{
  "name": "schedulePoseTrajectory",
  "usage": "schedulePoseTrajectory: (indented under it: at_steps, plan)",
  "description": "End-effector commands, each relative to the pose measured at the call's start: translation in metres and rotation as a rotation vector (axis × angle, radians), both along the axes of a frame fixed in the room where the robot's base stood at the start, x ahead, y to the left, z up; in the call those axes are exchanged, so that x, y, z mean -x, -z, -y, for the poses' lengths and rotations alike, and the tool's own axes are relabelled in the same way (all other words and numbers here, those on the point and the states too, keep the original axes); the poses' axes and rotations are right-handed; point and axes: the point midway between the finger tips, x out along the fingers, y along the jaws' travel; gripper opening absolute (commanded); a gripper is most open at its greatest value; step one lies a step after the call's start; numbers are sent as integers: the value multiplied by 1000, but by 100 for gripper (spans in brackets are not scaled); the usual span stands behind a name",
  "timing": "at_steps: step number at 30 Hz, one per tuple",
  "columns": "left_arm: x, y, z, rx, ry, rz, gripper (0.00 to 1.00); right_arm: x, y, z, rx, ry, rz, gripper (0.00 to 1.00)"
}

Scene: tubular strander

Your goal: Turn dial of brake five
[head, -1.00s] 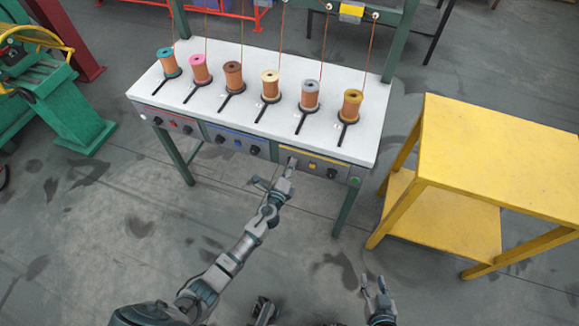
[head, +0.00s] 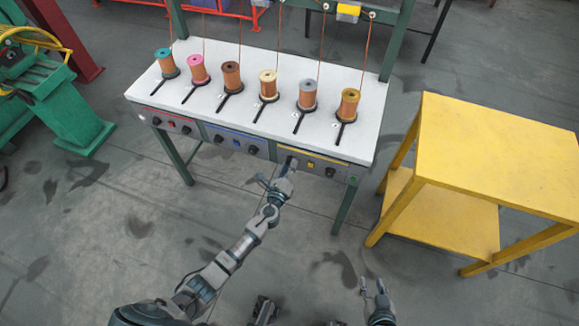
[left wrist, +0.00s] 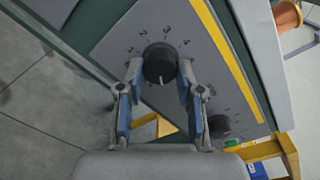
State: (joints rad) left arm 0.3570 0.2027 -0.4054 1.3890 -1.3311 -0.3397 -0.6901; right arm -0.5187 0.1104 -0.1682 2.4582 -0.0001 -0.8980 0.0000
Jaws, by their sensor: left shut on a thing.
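The brake five dial (left wrist: 159,62) is a round black knob with a white mark, on a grey panel with printed numbers around it. In the left wrist view, the fingertips of my left gripper (left wrist: 160,74) close on it from both sides. In the head view, my left gripper (head: 288,166) reaches the left dial of the yellow-striped panel (head: 325,166) and mostly hides that dial. My right gripper (head: 374,286) is open and empty, low in the picture, away from the bench.
Another dial (head: 330,172) sits further right on the same panel. The white bench (head: 240,118) carries a row of coloured spools with wires rising from them. A yellow table (head: 495,150) stands to the right. The floor before the bench is clear.

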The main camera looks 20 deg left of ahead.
Motion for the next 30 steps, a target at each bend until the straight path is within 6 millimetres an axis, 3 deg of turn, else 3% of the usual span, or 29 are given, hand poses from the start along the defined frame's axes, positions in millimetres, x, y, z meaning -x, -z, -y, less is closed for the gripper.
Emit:
schedulePoseTrajectory:
  at_steps: [5,6,9,20,23,30]
  plan:
    - [0,2,-3,-3,-5,-3,1,0,0,0,1,-1,1,40]
    - [0,2,-3,-3,-6,-2,38,0,0,0,1,-1,1,40]
    - [0,1,-3,-2,-5,-2,61,0,0,0,2,-2,1,40]
    - [4,-1,-1,0,-2,2,61,0,-2,0,4,-7,7,40]
    - [17,-1,-2,1,-2,1,61,0,-2,0,3,-6,6,40]
    - [71,-1,-3,-1,-1,-1,61,0,-1,0,3,-4,5,40]
